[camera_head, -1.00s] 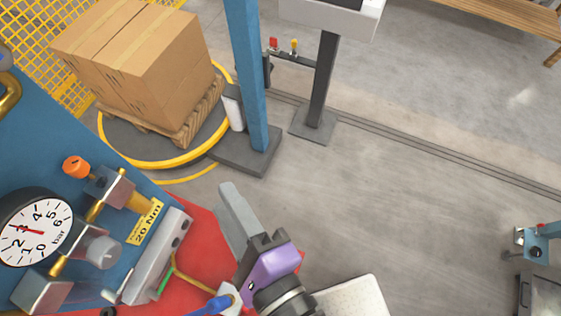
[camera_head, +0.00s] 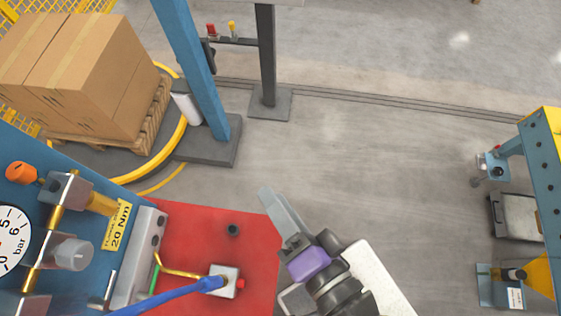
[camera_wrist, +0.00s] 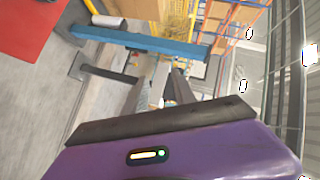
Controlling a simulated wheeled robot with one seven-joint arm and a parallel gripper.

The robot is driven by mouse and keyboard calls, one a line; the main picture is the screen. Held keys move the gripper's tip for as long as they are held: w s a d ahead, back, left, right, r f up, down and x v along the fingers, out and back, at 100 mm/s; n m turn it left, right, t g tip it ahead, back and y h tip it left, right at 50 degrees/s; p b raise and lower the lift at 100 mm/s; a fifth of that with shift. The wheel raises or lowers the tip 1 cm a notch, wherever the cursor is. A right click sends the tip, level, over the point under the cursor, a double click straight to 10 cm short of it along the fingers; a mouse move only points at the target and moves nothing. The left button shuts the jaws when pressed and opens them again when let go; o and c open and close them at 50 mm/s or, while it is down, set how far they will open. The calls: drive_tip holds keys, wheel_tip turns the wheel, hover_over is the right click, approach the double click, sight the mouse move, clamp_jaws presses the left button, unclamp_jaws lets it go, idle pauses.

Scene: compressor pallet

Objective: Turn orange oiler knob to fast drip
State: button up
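The orange oiler knob (camera_head: 21,173) is at the left edge of the head view, on the end of a metal block fitting on the blue panel. My gripper (camera_head: 266,192) is at lower centre, over the right edge of the red surface. It is well to the right of the knob and not touching it. In the wrist view two dark fingers (camera_wrist: 157,88) stand apart with a lighter gap between them, and nothing is held. The knob does not show in the wrist view.
A pressure gauge (camera_head: 10,238), partly cut off, and a clear round cap (camera_head: 72,253) lie below the knob. A yellow 20 Nm label (camera_head: 116,226) is beside them. A blue cable (camera_head: 170,296) crosses the red surface (camera_head: 200,225).

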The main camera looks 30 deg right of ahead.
drive_tip(key=o, duration=0.3)
drive_tip(key=shift+s, duration=0.1)
